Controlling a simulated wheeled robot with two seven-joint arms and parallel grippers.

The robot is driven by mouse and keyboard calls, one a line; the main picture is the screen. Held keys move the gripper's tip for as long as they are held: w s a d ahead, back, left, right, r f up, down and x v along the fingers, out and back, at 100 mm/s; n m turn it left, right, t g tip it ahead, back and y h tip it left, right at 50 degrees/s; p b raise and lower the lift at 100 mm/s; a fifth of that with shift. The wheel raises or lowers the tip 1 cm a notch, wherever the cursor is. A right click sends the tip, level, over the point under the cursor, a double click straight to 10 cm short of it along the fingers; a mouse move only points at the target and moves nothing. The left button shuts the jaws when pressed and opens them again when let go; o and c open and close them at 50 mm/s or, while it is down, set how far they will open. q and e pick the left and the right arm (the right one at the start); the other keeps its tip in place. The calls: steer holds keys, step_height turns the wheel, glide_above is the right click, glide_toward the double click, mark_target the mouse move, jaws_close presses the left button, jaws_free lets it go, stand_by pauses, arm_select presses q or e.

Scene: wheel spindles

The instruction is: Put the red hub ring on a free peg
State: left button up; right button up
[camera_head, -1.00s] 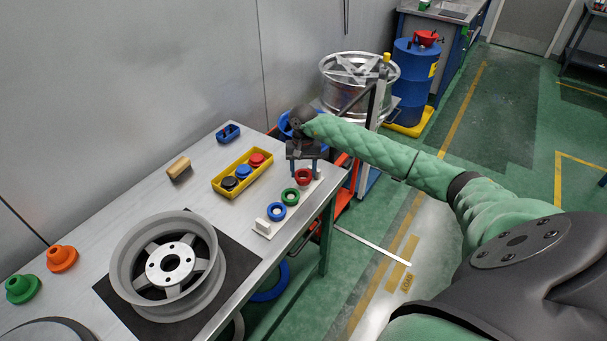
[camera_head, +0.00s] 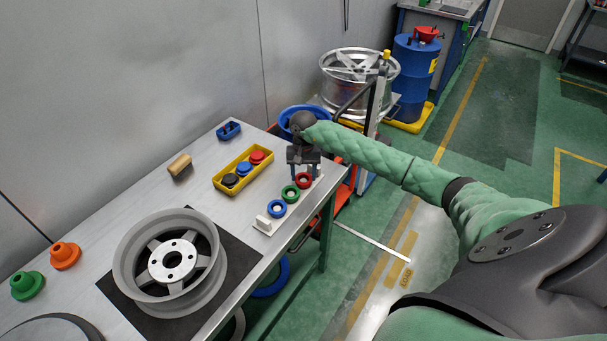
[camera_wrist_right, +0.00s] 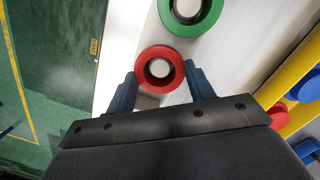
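The red hub ring (camera_head: 304,180) is at the far end of a white peg rack (camera_head: 266,225). In the right wrist view the red ring (camera_wrist_right: 160,69) shows a pale peg end in its hole. My right gripper (camera_head: 304,170) points down, its two blue fingers on either side of the ring; in the wrist view its fingertips (camera_wrist_right: 159,70) meet the ring's rim. A green ring (camera_head: 290,194) and a blue ring (camera_head: 277,208) sit in line on the rack. The green ring (camera_wrist_right: 190,10) is cut off in the wrist view. My left gripper is not in view.
A yellow tray (camera_head: 220,185) with black, blue and red pieces stands beside the rack. A wheel (camera_head: 170,262) lies on a dark mat. A wooden block (camera_head: 180,166) and a blue item (camera_head: 229,130) lie farther back. The rack is close to the table's edge.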

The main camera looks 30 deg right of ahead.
steer(key=o, duration=0.4)
steer(key=shift+c, duration=0.2)
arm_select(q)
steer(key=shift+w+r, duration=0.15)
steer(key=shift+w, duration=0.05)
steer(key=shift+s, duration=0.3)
